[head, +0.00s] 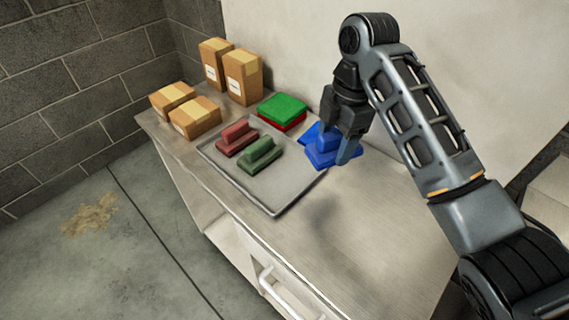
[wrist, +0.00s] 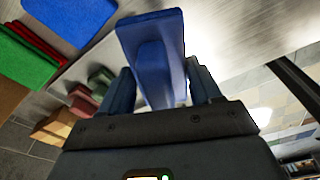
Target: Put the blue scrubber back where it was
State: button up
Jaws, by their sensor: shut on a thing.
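My gripper (head: 337,136) is shut on the blue scrubber (head: 322,158), over the counter to the right of the grey tray (head: 275,205). In the wrist view the blue scrubber (wrist: 152,38) sits between the two fingers, its handle toward the palm and its flat base facing away. A flat blue pad (head: 311,134) lies on the counter behind the scrubber and is partly hidden by it. In the head view I cannot tell how big the gap under the scrubber is. A red scrubber (head: 236,138) and a green scrubber (head: 261,155) rest side by side on the tray.
A green pad (head: 284,107) lies on a red pad (head: 293,126) behind the tray. Several cardboard boxes (head: 243,77) stand at the counter's far left end, near the wall. The counter (head: 370,210) is clear in front of my gripper. The tray's front right part is bare.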

jog(key=b, duration=0.3)
send_over(283, 180)
jog(key=f, duration=0.6)
jog(key=shift+w+d, duration=0.2)
jog(key=shift+d, duration=0.1)
jog(key=shift+f+p, duration=0.45)
jog(key=shift+f, duration=1.65)
jog(key=shift+f, duration=0.2)
jog(key=o, duration=1.2)
jog(key=shift+o, duration=0.2)
notch_tip(283, 180, up, 12)
jog(key=d, duration=0.1)
jog(key=shift+w+r+p, duration=0.2)
jog(key=shift+w+p, duration=0.15)
jog(key=shift+p, duration=0.05)
jog(key=shift+d, duration=0.1)
